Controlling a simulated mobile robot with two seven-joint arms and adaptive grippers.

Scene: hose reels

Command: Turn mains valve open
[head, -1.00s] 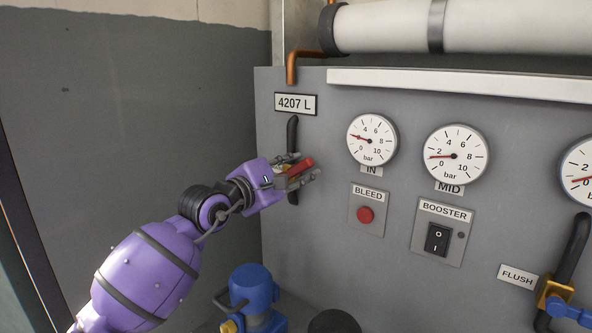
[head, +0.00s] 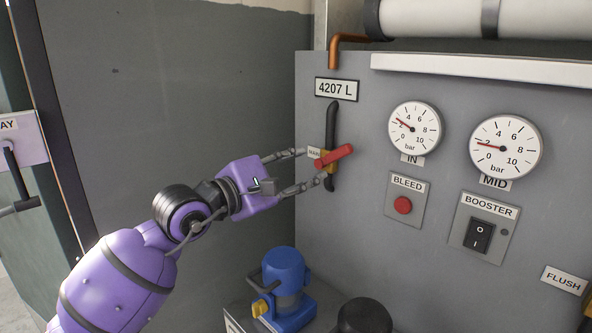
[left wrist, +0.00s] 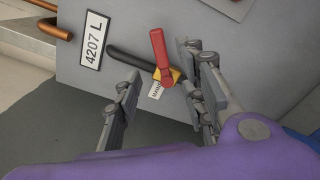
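The mains valve has a red lever (head: 334,156) on a brass body (head: 329,168), set in a black upright pipe (head: 331,115) below the "4207 L" plate. The lever points right and slightly up, across the pipe. A small tag (left wrist: 156,89) beside the body reads "MAIN", partly hidden. My purple left gripper (head: 313,167) is open, just left of the valve. In the left wrist view the red lever (left wrist: 159,48) shows between and beyond its spread fingers (left wrist: 158,70). I see no grip on the lever. My right gripper is not in view.
Right of the valve are the IN gauge (head: 414,130), the MID gauge (head: 505,147), the red BLEED button (head: 403,205) and the BOOSTER switch (head: 480,236). A blue pump-like unit (head: 287,285) stands below. The wall (head: 220,110) behind the gripper is bare.

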